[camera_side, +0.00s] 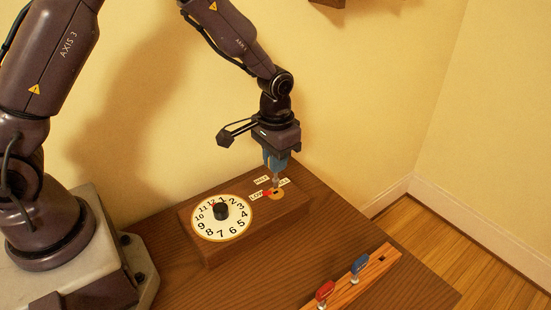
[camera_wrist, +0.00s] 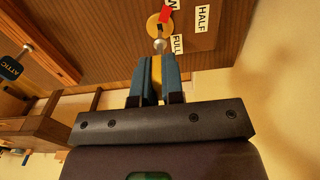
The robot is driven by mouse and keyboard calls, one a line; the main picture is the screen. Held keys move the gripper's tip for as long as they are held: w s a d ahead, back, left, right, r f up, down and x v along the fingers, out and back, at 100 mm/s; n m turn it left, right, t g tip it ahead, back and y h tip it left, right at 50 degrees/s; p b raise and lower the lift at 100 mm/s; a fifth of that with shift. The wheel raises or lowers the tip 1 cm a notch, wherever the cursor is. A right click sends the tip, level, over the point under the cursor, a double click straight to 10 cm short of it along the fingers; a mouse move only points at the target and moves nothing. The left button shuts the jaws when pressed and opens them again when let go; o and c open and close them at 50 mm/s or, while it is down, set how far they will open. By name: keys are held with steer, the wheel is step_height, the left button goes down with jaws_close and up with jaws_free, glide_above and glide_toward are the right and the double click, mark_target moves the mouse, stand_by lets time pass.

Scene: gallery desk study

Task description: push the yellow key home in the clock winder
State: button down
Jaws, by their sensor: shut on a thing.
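The clock winder (camera_side: 200,240) is a wooden box with a white numbered dial (camera_side: 238,222) and black knob. To the dial's right is a brass keyhole plate (camera_side: 276,195) with a red pointer, also in the wrist view (camera_wrist: 153,24). My gripper (camera_side: 276,160) points down above this plate. Its blue fingers (camera_wrist: 147,75) are shut on the yellow key (camera_wrist: 157,70), whose head is mostly hidden between them. The key's silver shaft (camera_side: 276,180) points at the plate. I cannot tell whether its tip is in the slot.
White labels, including HALF (camera_wrist: 202,18) and FULL (camera_wrist: 178,44), lie around the plate. A wooden rack (camera_side: 345,287) at the front right holds a red key (camera_side: 325,290) and a blue key (camera_side: 360,264), with an empty spot at its far end. The wall is close behind the box.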

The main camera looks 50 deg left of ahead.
mark_target(275, 179)
steer(key=shift+f, duration=1.7)
steer(key=c, duration=0.7)
jaws_free()
steer(key=shift+r, duration=0.2)
steer(key=shift+r, duration=3.8)
